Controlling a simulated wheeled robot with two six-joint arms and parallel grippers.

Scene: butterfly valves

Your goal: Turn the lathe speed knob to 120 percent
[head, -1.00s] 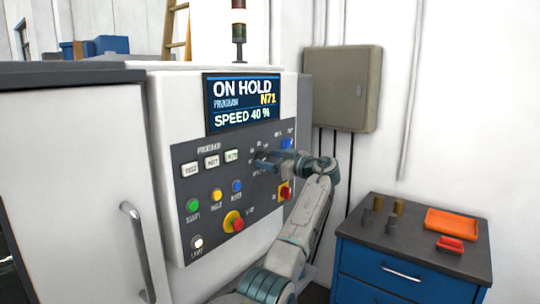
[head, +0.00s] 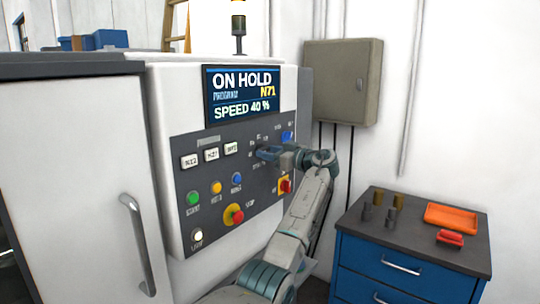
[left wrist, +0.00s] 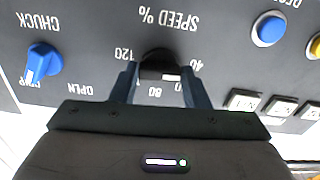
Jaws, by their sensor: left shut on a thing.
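The black speed knob (left wrist: 158,60) is on the dark control panel (head: 185,235) of the white lathe. In the left wrist view the panel appears upside down, with 120, 80 and 40 printed around the knob. The knob's white mark is on the side between 80 and 40. My left gripper (head: 264,153) is shut on the knob, one finger on each side, also in the left wrist view (left wrist: 160,75). In the head view it largely hides the knob. The display (head: 243,95) reads ON HOLD, N71, SPEED 40 %. My right gripper is not in view.
The blue chuck knob (left wrist: 42,62) is beside the speed knob. White program buttons (head: 212,155), a red stop button (head: 236,214) and a red-yellow switch (head: 285,185) share the panel. A blue drawer cabinet (head: 400,265) with an orange tray (head: 452,217) stands at right.

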